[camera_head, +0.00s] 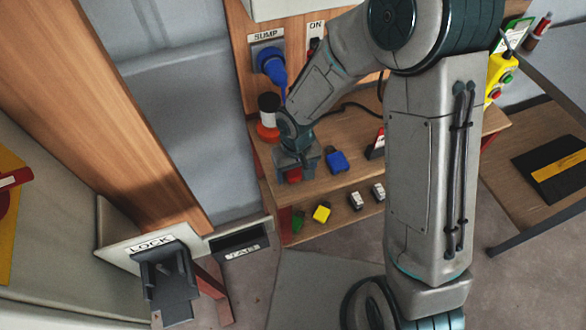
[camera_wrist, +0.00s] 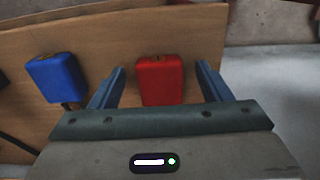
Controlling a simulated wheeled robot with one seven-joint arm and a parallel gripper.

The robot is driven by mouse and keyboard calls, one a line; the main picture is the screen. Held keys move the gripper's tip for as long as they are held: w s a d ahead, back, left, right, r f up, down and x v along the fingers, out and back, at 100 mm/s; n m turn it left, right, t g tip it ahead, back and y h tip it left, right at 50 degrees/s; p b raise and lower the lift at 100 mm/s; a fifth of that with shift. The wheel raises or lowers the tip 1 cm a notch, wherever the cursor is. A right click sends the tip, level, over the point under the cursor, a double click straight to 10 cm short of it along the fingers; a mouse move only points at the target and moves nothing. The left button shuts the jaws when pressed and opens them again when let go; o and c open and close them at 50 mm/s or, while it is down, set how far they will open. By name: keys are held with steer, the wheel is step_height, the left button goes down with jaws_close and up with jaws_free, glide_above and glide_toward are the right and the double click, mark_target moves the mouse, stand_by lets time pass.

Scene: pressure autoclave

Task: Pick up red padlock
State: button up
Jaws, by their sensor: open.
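The red padlock (camera_wrist: 160,81) lies on the wooden shelf (camera_wrist: 209,41) in the wrist view, between the two fingers of my gripper (camera_wrist: 160,85). The fingers are open, with a gap on each side of the padlock. In the head view my gripper (camera_head: 298,168) is over the upper shelf near its left front edge. The red padlock (camera_head: 294,175) shows there only in part, beneath the gripper. Its shackle is hard to make out in either view.
A blue padlock (camera_head: 337,161) lies just right of my gripper. A red and white beacon-like object (camera_head: 268,115) stands behind. Yellow (camera_head: 321,213) and green (camera_head: 298,221) padlocks sit on the lower shelf. The LOCK bracket (camera_head: 168,280) is at lower left.

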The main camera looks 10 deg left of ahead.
steer(key=c, duration=1.2)
steer(key=shift+c, duration=0.2)
